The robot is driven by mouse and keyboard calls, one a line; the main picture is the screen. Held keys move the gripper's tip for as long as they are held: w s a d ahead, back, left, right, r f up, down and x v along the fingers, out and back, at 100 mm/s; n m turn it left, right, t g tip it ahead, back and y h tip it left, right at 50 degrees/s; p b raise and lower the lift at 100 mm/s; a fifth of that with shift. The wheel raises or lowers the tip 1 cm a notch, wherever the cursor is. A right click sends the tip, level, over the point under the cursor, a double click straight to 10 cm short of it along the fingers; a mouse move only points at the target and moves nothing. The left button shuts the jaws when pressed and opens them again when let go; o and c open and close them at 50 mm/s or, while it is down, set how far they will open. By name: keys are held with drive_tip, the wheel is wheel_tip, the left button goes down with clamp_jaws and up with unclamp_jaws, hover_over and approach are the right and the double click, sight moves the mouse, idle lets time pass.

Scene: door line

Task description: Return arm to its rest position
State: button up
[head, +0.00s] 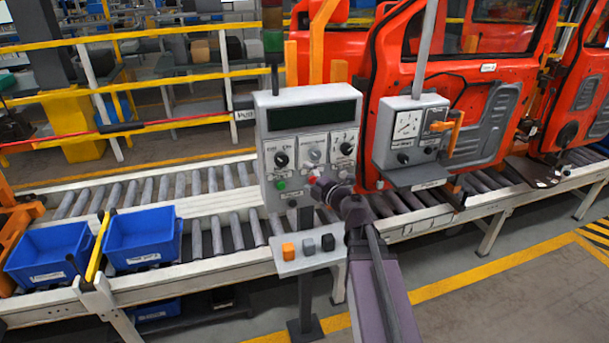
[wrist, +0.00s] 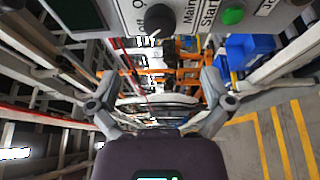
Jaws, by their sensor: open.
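My arm (head: 375,270) reaches up from the lower middle of the head view toward the grey control panel (head: 268,112). My gripper (wrist: 157,118) shows in the wrist view with its two fingers spread apart and nothing between them. In the head view its end is in front of the panel's lower part, partly hidden by my own wrist. The panel carries a dark display, several black knobs and a green button (head: 280,185). In the wrist view a black knob (wrist: 158,20) and the green button (wrist: 232,16) lie at the top edge, beyond the fingers.
A small shelf (head: 290,262) with an orange and two dark blocks juts out below the panel. A second control box (head: 408,130) stands to the right, before red car doors (head: 470,75). Blue bins (head: 142,237) sit on the roller conveyor at left. Floor at lower right is clear.

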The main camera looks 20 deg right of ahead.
idle(0.3)
drive_tip(key=d+f+m+h+b, duration=0.4)
drive_tip(key=d+m+h, duration=0.3)
drive_tip(key=m+h, duration=0.6)
drive_tip(key=s+d+f+m+g+b, duration=0.1)
drive_tip(key=s+f+m+g+b, duration=0.15)
drive_tip(key=f+m+g, duration=0.55)
drive_tip(key=s+a+f+m+g+y+b, duration=0.2)
drive_tip(key=s+a+f+g+y, duration=0.3)
drive_tip(key=s+a+f, duration=0.8)
drive_tip(key=shift+s+f+g+y+b, duration=0.3)
drive_tip(key=shift+s+f+g+b, duration=0.1)
drive_tip(key=shift+s+f+g, duration=1.2)
drive_tip(key=shift+s+a+r, duration=0.1)
drive_tip(key=shift+s+r, duration=0.1)
drive_tip(key=shift+s, duration=0.05)
